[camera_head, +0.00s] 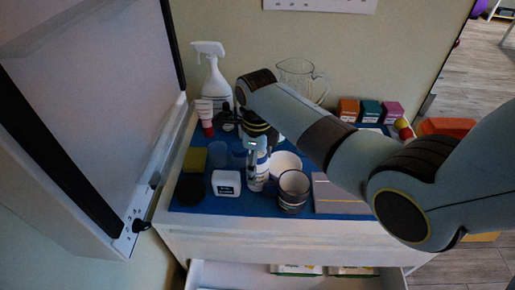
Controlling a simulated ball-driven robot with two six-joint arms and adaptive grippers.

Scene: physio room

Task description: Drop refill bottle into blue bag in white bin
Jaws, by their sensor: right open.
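A slim white bottle with dark print (257,171), which looks like the refill bottle, stands upright on the blue top of a white cabinet. My right gripper (257,149) reaches down from the right, open, with its fingertips at the top of this bottle. I cannot tell whether the fingers touch it. My own arm and the gripper hide the bottle's upper end and part of the things behind. No white bin and no blue bag are in view. My left gripper is not in view.
Close around the bottle are a white labelled box (226,184), a striped cup (293,190) and a white bowl (287,163). A white spray bottle (214,82) and a glass jug (300,78) stand behind. An open drawer (250,275) juts out below the cabinet top.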

